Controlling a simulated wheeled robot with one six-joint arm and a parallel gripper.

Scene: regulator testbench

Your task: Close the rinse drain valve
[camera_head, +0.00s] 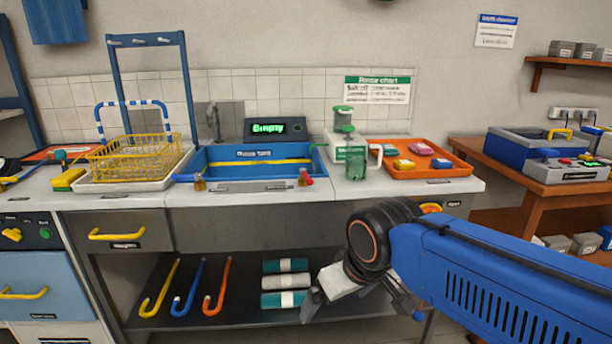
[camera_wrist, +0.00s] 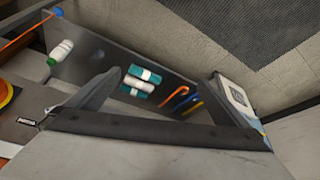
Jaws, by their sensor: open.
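The blue rinse tank (camera_head: 215,172) is set into the counter, with a display above it reading "Empty" (camera_head: 275,128). At its front left is a small brass fitting (camera_head: 199,184) with a blue lever (camera_head: 184,178) pointing left. At its front right is another brass fitting (camera_head: 303,178) with a red knob (camera_head: 309,181). I cannot tell which is the drain valve; their labels are unreadable. My gripper (camera_head: 360,308) is low in front of the counter, right of and below both fittings. In the wrist view my gripper (camera_wrist: 163,77) is open and empty, facing the lower shelf.
The lower shelf holds rolled towels (camera_head: 285,282) and several coloured hooked rods (camera_head: 188,288). On the counter are a yellow wire basket (camera_head: 138,158), a green-and-white dispenser (camera_head: 345,140) and an orange tray (camera_head: 450,168). The counter's front edge lies above my gripper.

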